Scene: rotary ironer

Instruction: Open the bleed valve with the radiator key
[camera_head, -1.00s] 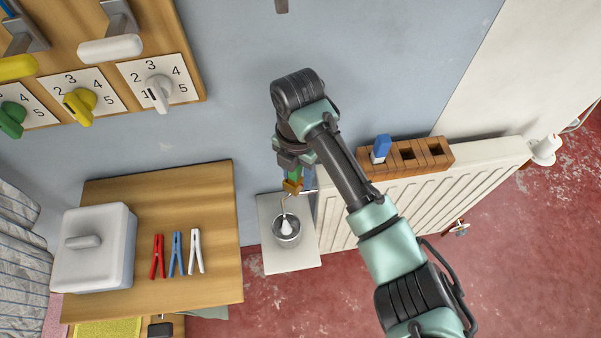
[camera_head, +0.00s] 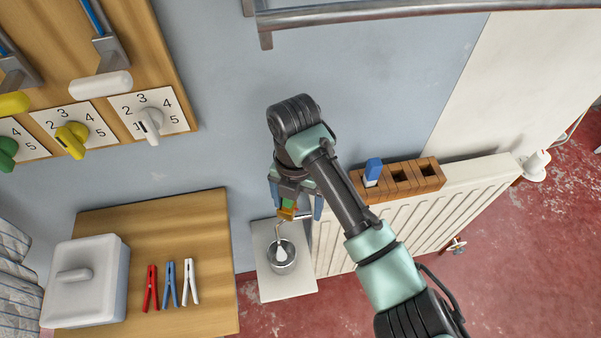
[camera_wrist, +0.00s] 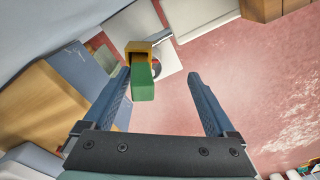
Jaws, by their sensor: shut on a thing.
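The radiator key has a green handle (camera_head: 289,203) and an ochre-yellow block (camera_head: 287,213) at its lower end. My gripper (camera_head: 297,205) is around the handle, pointing down. In the wrist view, the green handle (camera_wrist: 143,85) sits close to the left finger, while a gap shows towards the right finger. A thin bent metal spout (camera_head: 279,229) shows just below the yellow block, above a metal cup (camera_head: 281,263). I cannot make out the bleed valve itself, nor whether the key is seated on it.
The cup stands on a white plate (camera_head: 298,285) beside the white radiator (camera_head: 410,225). A wooden rack (camera_head: 425,178) on the radiator holds a blue-topped piece (camera_head: 373,170); two slots look empty. A wooden table (camera_head: 205,225) with several items stands left. A grey metal rail (camera_head: 370,12) crosses the top.

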